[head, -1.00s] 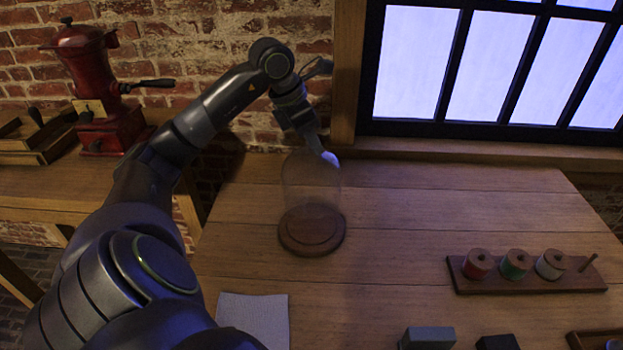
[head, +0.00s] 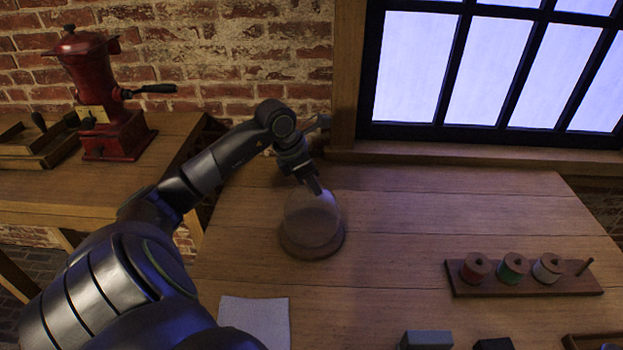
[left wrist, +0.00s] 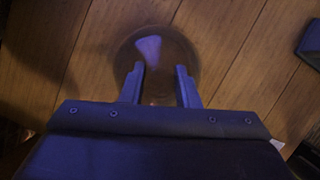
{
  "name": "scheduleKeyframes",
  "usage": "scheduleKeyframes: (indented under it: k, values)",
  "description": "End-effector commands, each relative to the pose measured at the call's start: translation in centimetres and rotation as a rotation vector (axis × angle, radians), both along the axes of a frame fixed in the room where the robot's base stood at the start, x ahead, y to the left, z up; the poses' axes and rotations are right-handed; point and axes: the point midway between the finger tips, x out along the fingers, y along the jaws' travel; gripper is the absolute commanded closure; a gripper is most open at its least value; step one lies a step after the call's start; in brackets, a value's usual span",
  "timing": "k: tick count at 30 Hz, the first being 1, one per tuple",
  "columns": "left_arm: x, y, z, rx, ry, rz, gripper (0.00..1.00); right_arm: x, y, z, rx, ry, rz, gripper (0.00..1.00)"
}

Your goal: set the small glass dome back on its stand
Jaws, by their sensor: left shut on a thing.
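The small clear glass dome (head: 311,216) is upright over the round dark wooden stand (head: 299,251) on the table. Its lower edge looks close to or on the stand; I cannot tell whether it touches. My left gripper (head: 317,190) points down from above and is shut on the top of the dome. In the left wrist view the fingers of my left gripper (left wrist: 160,72) are a little apart at the dome's top, with the dome and stand seen as a round shape (left wrist: 122,55) beneath. The knob is too faint to make out. My right gripper is not in view.
A rack of thread spools (head: 527,281) stands on the right of the table (head: 400,225). A pale cloth (head: 254,311) and a grey block (head: 427,340) lie near the front. A red grinder (head: 105,110) stands on the left side table. The table's middle is clear.

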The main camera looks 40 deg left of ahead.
Motion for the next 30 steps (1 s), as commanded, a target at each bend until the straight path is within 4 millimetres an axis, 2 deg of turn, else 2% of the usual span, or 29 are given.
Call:
scheduleKeyframes:
  k: [3, 4, 9, 22, 30]
  values:
    - [0.0, 0.0, -0.3, 0.001, -0.001, -0.001, 0.99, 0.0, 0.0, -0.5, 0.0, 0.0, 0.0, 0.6]
    - [0.0, 0.0, -0.3, 0.0, 0.0, 0.0, 0.71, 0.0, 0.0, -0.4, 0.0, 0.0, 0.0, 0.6]
    - [0.0, 0.0, -0.2, 0.0, 0.0, 0.0, 0.5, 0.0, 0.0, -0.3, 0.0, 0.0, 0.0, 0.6]
    - [-0.1, 0.2, 0.5, 0.002, -0.001, 0.001, 0.5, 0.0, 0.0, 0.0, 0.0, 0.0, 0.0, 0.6]
    - [-1.5, 1.1, 4.4, 0.007, -0.002, 0.001, 0.5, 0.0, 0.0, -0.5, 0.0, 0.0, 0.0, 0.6]
